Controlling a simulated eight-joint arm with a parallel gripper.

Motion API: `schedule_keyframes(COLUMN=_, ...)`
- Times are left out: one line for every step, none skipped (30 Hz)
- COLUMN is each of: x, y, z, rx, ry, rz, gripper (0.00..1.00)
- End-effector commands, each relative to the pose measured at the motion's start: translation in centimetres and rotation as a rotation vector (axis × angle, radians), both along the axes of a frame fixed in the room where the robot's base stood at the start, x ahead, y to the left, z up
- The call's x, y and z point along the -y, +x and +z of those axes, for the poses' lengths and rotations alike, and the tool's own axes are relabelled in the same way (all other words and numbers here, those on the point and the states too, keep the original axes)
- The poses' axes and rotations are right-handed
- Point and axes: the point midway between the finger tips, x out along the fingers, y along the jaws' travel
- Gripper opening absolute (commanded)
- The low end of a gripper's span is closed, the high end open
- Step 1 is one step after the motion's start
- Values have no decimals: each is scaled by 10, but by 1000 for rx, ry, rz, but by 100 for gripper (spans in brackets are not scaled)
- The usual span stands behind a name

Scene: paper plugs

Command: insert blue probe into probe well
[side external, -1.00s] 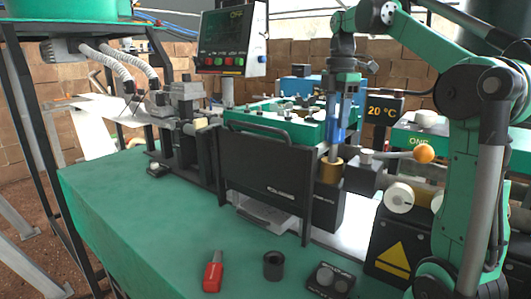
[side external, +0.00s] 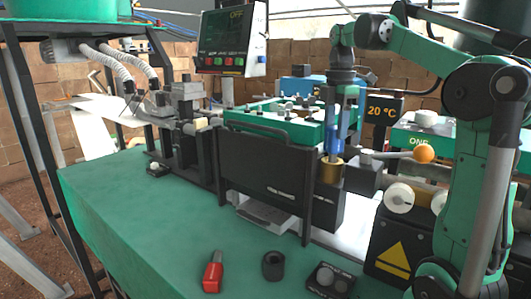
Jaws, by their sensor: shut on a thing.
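The blue probe (side external: 334,140) is upright in my gripper (side external: 342,112), which is shut on it. The probe's lower end is at the brass-coloured ring of the probe well (side external: 330,173), on top of a dark block. The thin tip of the probe is hidden, and it appears to be inside the ring. The exact depth cannot be told from this side.
A green-topped machine with a black front panel (side external: 265,178) stands just left of the well. A temperature display (side external: 384,106) and an orange ball knob (side external: 425,154) are to the right.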

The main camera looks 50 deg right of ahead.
Motion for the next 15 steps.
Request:
schedule_keyframes(x=0, y=0, z=-1, rx=0, ry=0, rz=0, gripper=0)
schedule_keyframes(x=0, y=0, z=-2, rx=0, ry=0, rz=0, gripper=0)
schedule_keyframes(x=0, y=0, z=-3, rx=0, ry=0, rz=0, gripper=0)
schedule_keyframes(x=0, y=0, z=-3, rx=0, ry=0, rz=0, gripper=0)
schedule_keyframes(x=0, y=0, z=-4, rx=0, ry=0, rz=0, gripper=0)
schedule_keyframes(x=0, y=0, z=-5, rx=0, ry=0, rz=0, gripper=0)
schedule_keyframes(x=0, y=0, z=-6, rx=0, ry=0, rz=0, gripper=0)
schedule_keyframes(x=0, y=0, z=-6, rx=0, ry=0, rz=0, gripper=0)
schedule_keyframes(x=0, y=0, z=-7, rx=0, ry=0, rz=0, gripper=0)
schedule_keyframes(x=0, y=0, z=-8, rx=0, ry=0, rz=0, gripper=0)
schedule_keyframes(x=0, y=0, z=-9, rx=0, ry=0, rz=0, gripper=0)
schedule_keyframes(x=0, y=0, z=-9, rx=0, ry=0, rz=0, gripper=0)
schedule_keyframes(x=0, y=0, z=-10, rx=0, ry=0, rz=0, gripper=0)
schedule_keyframes(x=0, y=0, z=-11, rx=0, ry=0, rz=0, gripper=0)
schedule_keyframes(x=0, y=0, z=-12, rx=0, ry=0, rz=0, gripper=0)
